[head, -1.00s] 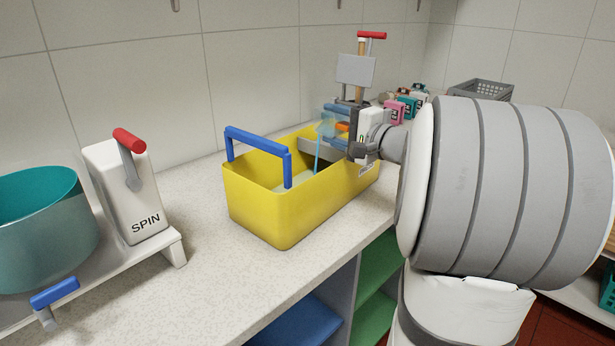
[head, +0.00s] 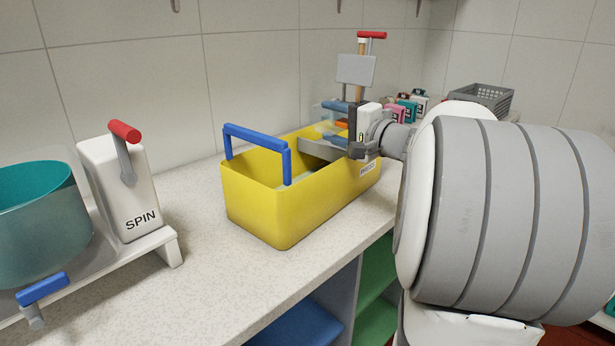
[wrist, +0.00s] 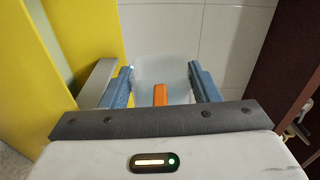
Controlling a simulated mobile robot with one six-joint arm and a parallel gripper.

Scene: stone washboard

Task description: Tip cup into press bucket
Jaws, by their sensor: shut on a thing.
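The yellow press bucket (head: 270,212) stands on the counter with a blue handle at its left end. Liquid lies inside it, mostly hidden by the wall. My gripper (head: 334,120) is over the bucket's far right part, shut on a translucent cup. In the wrist view the cup (wrist: 167,72) sits between the two blue fingers (wrist: 163,86), with an orange piece in front of it. The cup's exact tilt is hard to tell, and no stream leaves it. The bucket's yellow wall also shows in the wrist view (wrist: 90,35).
A grey plate (head: 320,149) crosses the bucket beside my gripper. A red-handled post (head: 361,70) rises behind. At left are the SPIN unit (head: 125,190) and a teal tub (head: 38,220). Small bottles (head: 405,110) and a grey crate (head: 482,97) stand farther back.

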